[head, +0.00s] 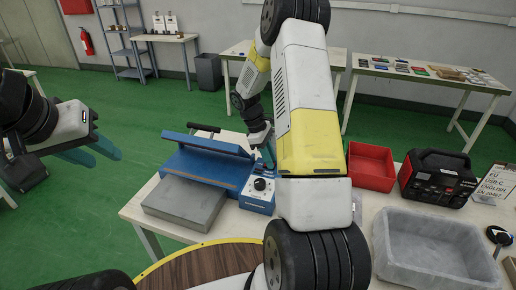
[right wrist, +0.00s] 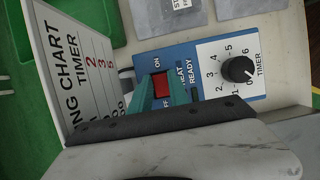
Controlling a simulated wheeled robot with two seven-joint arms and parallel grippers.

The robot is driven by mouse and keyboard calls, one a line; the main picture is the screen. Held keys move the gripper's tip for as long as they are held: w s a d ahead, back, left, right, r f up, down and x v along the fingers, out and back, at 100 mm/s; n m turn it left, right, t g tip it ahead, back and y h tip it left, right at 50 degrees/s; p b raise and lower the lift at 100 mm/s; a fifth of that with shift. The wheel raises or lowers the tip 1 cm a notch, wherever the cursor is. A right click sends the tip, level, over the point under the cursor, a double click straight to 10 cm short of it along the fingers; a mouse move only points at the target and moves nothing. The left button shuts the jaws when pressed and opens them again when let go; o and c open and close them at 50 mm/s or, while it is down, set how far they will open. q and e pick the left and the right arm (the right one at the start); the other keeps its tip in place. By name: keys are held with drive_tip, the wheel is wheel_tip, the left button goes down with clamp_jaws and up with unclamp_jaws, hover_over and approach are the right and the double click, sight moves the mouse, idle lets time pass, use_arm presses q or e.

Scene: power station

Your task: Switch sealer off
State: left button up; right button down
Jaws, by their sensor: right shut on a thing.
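The sealer (head: 190,165) is a blue machine on the white table, with a black lever handle and a blue control box (head: 256,204) at its right. In the right wrist view the control panel (right wrist: 208,60) has a black timer knob (right wrist: 238,69) and a red switch (right wrist: 161,85) beside ON and partly hidden OFF lettering. My right gripper (right wrist: 161,92) has its teal fingers closed about the red switch. In the head view my right arm partly hides this gripper (head: 268,150). Which way the switch is set cannot be told. My left gripper (head: 98,154) is open and empty, left of the sealer.
A grey block (head: 185,205) lies before the sealer. A red bin (head: 371,167), a black device (head: 437,178) and a grey tray (head: 428,248) stand to the right. A chart board (right wrist: 75,65) stands close to the panel. Green floor (head: 120,220) is clear at left.

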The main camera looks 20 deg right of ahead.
drive_tip(key=shift+w+a+g+h, duration=0.15)
drive_tip(key=shift+g+h, duration=0.15)
drive_tip(key=shift+h, duration=0.2)
drive_tip(key=c, duration=1.2)
unclamp_jaws()
drive_tip(key=shift+c, duration=0.2)
drive_tip(key=v, duration=0.7)
drive_tip(key=shift+w+a+r, duration=0.1)
drive_tip(key=shift+r, duration=0.3)
